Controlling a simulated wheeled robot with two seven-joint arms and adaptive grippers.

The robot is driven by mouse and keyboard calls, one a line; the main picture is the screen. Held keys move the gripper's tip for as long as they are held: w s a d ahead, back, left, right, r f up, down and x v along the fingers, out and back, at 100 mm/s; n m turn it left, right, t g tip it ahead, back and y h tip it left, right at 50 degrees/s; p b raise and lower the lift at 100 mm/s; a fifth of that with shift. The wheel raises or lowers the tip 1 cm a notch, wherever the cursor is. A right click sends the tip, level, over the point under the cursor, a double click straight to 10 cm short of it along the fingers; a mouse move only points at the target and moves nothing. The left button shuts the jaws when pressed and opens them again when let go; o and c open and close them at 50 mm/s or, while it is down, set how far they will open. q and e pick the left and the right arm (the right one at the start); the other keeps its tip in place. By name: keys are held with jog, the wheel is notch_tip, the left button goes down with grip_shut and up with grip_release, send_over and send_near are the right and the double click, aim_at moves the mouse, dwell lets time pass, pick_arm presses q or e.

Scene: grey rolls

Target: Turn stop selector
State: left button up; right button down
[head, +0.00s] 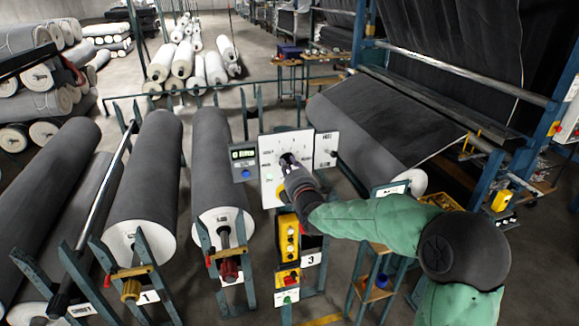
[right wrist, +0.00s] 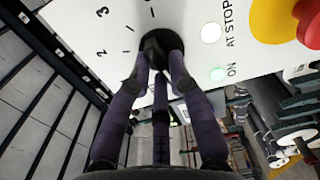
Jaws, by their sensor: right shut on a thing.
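The stop selector (right wrist: 158,45) is a black knob on a white panel (head: 270,196) with tick marks and numbers around it. In the right wrist view, the numbers 2 and 3 show to the left of the knob. My right gripper (head: 289,165) is at the panel, its fingers shut on the knob; in the right wrist view the fingers (right wrist: 161,58) close around it from below. They hide part of the knob, and I cannot tell its exact setting. My left gripper is not in view.
A red button on a yellow base (right wrist: 285,20) is to the right of the lamps. A display box (head: 244,161) is left of the panel. Large grey rolls (head: 147,185) on blue stands fill the left. A yellow control box (head: 289,238) is below the panel.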

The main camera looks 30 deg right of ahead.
jog(key=m+b, duration=0.4)
jog(key=shift+d+f+b, duration=0.1)
jog(key=shift+f+b, duration=0.05)
jog(key=shift+b, duration=0.25)
jog(key=m+b, duration=0.4)
jog(key=m, duration=0.2)
jog(key=shift+d+m+b, duration=0.15)
jog(key=shift+m+b, duration=0.15)
jog(key=shift+b, duration=0.05)
jog(key=m+b, duration=0.4)
jog(key=m, duration=0.2)
jog(key=shift+d, duration=0.1)
jog(key=m+b, duration=0.1)
jog(key=m, duration=0.2)
jog(key=shift+s+m+b, duration=0.1)
jog(key=shift+m+b, duration=0.25)
jog(key=shift+m, duration=0.05)
jog(key=shift+d+m+b, duration=0.1)
jog(key=shift+m+b, duration=0.55)
jog(key=shift+m, duration=1.05)
jog(key=c, duration=1.1)
grip_release()
jog(key=shift+c, duration=0.2)
jog(key=shift+s, duration=0.1)
